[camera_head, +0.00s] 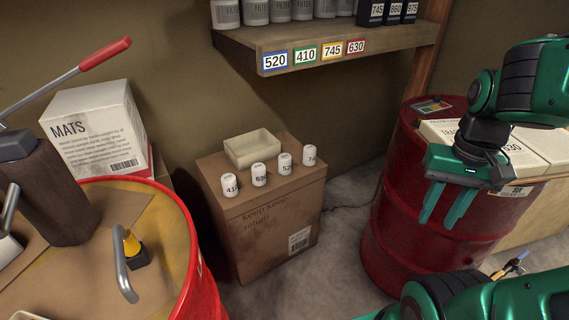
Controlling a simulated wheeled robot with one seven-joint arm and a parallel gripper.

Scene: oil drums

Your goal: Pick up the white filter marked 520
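Several small white filters stand in a row on a cardboard box (262,225). The filter whose visible marking begins with 52 (285,163) is third from the left. To its left are one marked 63 (259,174) and one marked 41 (229,185); to its right is one marked 74 (309,155). Their last digits are partly turned away. My gripper (437,222) points downward on the right, in front of a red drum, well to the right of the filters. Its two fingers are apart with nothing between them.
A shallow beige tray (252,149) sits behind the filters. A shelf (330,38) with dark boxes and grey containers overhangs above. A red drum (400,180) stands right. A drum with a tan top (165,225) and a MATS box (95,125) stand left.

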